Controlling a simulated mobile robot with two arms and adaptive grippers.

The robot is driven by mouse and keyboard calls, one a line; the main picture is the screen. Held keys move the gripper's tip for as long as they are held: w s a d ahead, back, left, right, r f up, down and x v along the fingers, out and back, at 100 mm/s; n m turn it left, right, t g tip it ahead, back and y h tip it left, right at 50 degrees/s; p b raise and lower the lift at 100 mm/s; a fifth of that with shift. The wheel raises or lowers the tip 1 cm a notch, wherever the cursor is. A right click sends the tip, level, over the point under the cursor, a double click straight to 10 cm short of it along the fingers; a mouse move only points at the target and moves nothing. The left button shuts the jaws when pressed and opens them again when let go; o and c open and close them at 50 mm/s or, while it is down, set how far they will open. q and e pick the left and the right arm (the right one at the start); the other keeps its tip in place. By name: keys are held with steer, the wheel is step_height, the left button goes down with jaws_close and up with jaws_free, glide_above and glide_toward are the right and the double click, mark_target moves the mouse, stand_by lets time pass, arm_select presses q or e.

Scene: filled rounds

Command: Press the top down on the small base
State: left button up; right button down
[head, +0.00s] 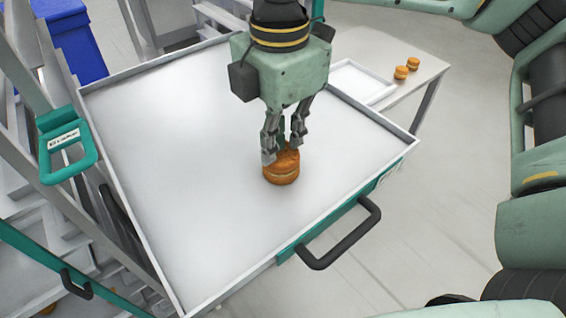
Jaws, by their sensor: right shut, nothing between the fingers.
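One orange-brown filled round (281,174) stands on the white tray-like table top (190,150), right of its middle. A paler filling line shows between its base and its top. The top's upper face is partly hidden behind my fingers. My right gripper (283,154) points straight down over the round, shut with nothing between its fingers. Its fingertips are at the round's upper side and look to be touching it, though I cannot be sure. My left gripper is not in view.
Two more orange rounds, one (401,72) and another (413,64), stand on a side table beside a shallow white tray (352,80). The table has a raised rim and a black handle (342,240) in front. A blue bin (75,45) is at the back left.

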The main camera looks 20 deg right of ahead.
steer(key=shift+s+f+p, duration=0.1)
steer(key=shift+f+p, duration=0.1)
steer(key=shift+p, duration=0.85)
stand_by(3.2)
step_height(320, 180, up, 3)
steer(key=p, duration=0.3)
steer(key=shift+r+p, duration=0.1)
steer(key=shift+p, duration=0.25)
steer(key=shift+r+p, duration=0.7)
steer(key=shift+r, duration=1.8)
